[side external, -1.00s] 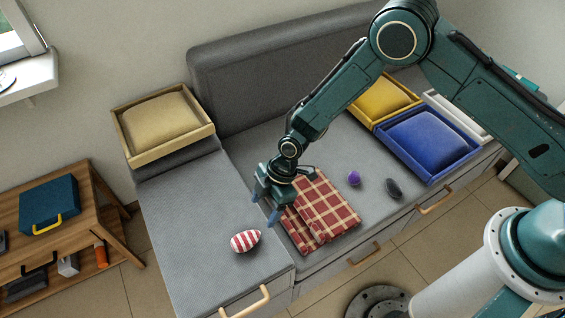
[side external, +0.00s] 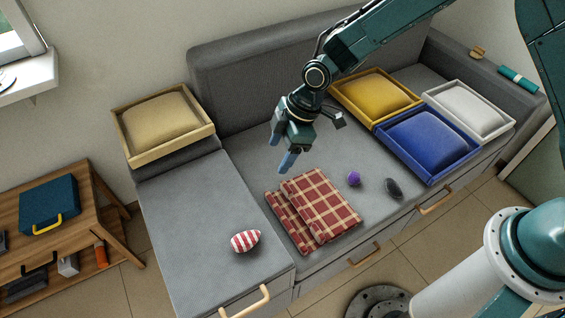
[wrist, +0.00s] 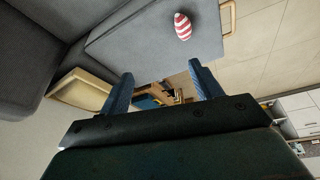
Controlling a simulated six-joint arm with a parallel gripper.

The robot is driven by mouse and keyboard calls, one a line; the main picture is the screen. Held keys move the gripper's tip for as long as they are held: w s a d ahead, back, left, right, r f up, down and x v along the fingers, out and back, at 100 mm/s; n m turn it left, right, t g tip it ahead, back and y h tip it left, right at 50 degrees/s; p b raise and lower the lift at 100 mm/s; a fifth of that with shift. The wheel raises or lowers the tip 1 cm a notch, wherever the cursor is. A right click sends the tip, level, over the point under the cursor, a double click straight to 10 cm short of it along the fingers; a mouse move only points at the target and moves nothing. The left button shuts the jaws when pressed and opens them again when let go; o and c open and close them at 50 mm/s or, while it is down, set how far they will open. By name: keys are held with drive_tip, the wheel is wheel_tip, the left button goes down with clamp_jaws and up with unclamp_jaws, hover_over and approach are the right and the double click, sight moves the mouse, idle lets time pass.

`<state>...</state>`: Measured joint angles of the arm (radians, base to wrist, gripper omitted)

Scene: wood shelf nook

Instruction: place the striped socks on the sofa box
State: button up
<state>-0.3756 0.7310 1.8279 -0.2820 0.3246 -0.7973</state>
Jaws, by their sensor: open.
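The striped socks (side external: 245,242), a red-and-white rolled bundle, lie on the grey seat at the front left of the sofa (side external: 190,225). They also show near the top of the wrist view (wrist: 182,26), beyond my fingers and apart from them. My gripper (side external: 287,162) is open and empty above the middle of the seat, behind the plaid cloth. Its two blue fingers stand apart in the wrist view (wrist: 163,88). Boxes on the sofa are tan (side external: 163,155), yellow (side external: 375,124), blue (side external: 430,182) and white (side external: 511,126), each with a cushion-like filling. Which one is the sofa box I cannot tell.
A folded red plaid cloth (side external: 318,205) lies on the seat right of the socks. A purple ball (side external: 354,179) and a dark oval bundle (side external: 393,188) lie farther right. A wooden side table (side external: 95,215) stands at left. The seat left of the socks is clear.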

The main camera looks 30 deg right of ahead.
drive_tip(key=s+d+r+m+t+h, duration=0.1)
drive_tip(key=s+d+r+m, duration=0.25)
drive_tip(key=d+r, duration=0.5)
drive_tip(key=s+d+r+m+t+h, duration=0.1)
drive_tip(key=s+d+r+m, duration=0.35)
drive_tip(key=r, duration=0.75)
drive_tip(key=s+d+r+m+t+h, duration=0.1)
drive_tip(key=s+d+r+m, duration=0.1)
drive_tip(key=s+d, duration=0.4)
drive_tip(key=s+d+r+m+t+h, duration=0.1)
drive_tip(key=s+d+r+m, duration=0.2)
drive_tip(key=s, duration=1)
drive_tip(key=d+m, duration=0.1)
drive_tip(key=d, duration=0.2)
drive_tip(key=shift+r+m, duration=0.3)
drive_tip(key=shift+m, duration=0.1)
